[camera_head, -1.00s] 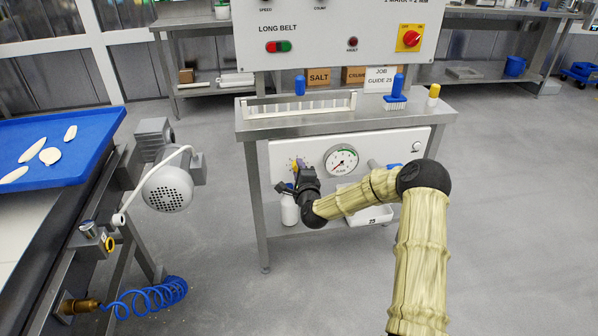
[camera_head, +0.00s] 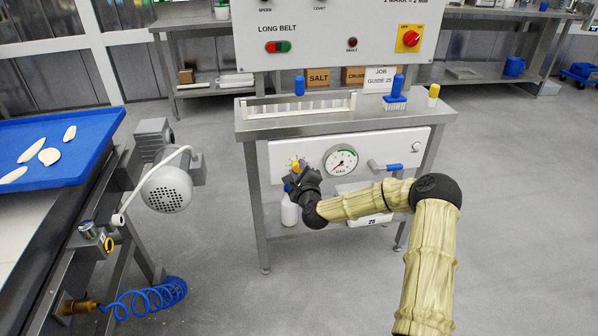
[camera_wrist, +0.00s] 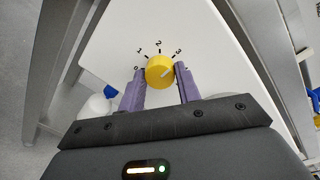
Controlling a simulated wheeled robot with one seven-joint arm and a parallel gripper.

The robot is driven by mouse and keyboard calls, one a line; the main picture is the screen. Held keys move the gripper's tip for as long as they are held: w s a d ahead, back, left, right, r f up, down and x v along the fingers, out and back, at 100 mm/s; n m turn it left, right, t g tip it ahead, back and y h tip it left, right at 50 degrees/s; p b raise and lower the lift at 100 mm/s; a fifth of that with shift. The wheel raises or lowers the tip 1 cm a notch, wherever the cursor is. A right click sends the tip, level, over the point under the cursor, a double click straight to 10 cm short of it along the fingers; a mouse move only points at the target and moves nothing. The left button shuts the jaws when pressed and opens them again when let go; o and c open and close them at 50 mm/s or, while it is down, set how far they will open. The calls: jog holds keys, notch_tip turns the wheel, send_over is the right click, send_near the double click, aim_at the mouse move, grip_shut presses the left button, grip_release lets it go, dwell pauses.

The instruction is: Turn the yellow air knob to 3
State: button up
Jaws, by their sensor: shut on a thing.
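The yellow air knob (camera_wrist: 160,71) sits on a white panel, between the two purple fingers of my gripper (camera_wrist: 160,84). The fingers are closed on its sides. The marks 0, 1, 2 and 3 curve above the knob in the wrist view. The pale line on the knob points right and slightly up, on the side of the 3. Whether it lines up exactly with the 3 mark I cannot tell. In the head view the knob (camera_head: 295,165) shows just above my gripper (camera_head: 297,174), left of the round gauge (camera_head: 341,160).
A blue-handled lever (camera_head: 387,167) projects from the panel (camera_head: 385,146) right of the gauge. A white bottle (camera_head: 290,211) stands below my gripper. A white tray marked 25 (camera_head: 374,220) is on the lower shelf. A grey motor (camera_head: 167,188) is at left.

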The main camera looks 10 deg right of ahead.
jog(key=shift+d+f, duration=0.2)
jog(key=o, duration=1)
jog(key=shift+a+r, duration=0.1)
jog(key=shift+s, duration=0.15)
jog(key=s+p, duration=0.1)
jog(key=s, duration=0.4)
jog(key=s+p, duration=0.1)
jog(key=s, duration=0.5)
jog(key=s+p, duration=0.1)
jog(key=s, duration=0.5)
jog(key=shift+s+d+r, duration=0.1)
jog(key=shift+d+r, duration=0.2)
